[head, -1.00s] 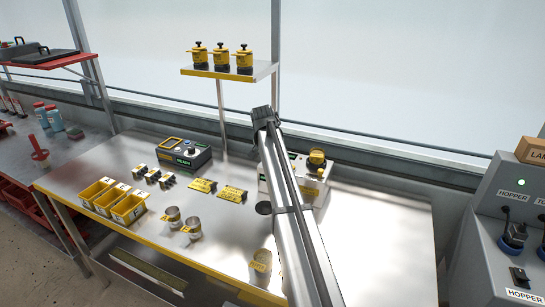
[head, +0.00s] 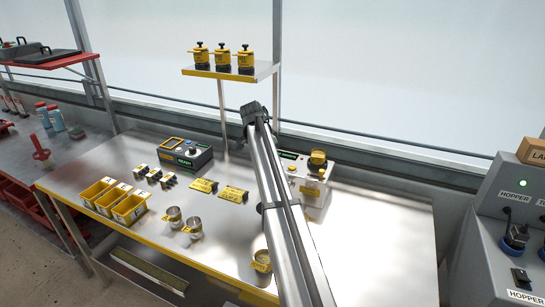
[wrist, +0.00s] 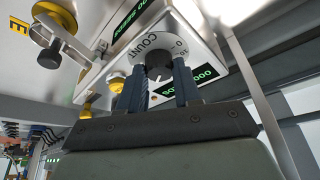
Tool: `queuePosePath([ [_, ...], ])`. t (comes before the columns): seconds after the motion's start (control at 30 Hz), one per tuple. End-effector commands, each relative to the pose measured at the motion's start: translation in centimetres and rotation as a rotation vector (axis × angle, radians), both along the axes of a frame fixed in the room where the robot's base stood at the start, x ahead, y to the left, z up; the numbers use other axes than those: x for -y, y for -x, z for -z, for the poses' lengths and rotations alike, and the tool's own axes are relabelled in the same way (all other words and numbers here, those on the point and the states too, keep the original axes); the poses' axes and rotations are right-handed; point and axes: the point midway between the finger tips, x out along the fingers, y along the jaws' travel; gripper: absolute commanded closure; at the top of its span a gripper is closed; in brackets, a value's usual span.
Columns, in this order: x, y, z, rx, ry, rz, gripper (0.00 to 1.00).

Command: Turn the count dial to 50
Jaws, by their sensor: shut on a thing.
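The count dial (wrist: 158,60) is a dark round knob on a pale face marked COUNT, with a 0 and other marks at its right. In the wrist view my gripper (wrist: 160,72) has one dark finger on each side of the knob and is shut on it. The dial's pointer setting cannot be read. The dial sits on the light seeder housing (head: 314,199) on the steel bench. In the head view my arm hides the dial and the gripper.
Lit green displays flank the dial in the wrist view; the lower one (wrist: 182,88) ends in 000. A yellow-capped part (head: 318,158) tops the housing. A grey control box (head: 188,155), yellow bins (head: 113,203) and metal cups stand left. The bench's right side is clear.

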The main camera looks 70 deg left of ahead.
Motion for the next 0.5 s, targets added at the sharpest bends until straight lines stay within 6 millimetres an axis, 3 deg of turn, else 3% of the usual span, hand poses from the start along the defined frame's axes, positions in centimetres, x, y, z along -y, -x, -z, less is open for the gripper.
queuePosePath([
  [0.43, -0.01, 0.03, -0.01, 0.0, 0.0, 0.011, 0.97],
  [0.47, 0.0, 0.03, -0.01, 0.0, 0.0, 0.01, 0.66],
  [0.5, 0.0, 0.03, -0.01, -0.001, 0.0, 0.009, 0.62],
])
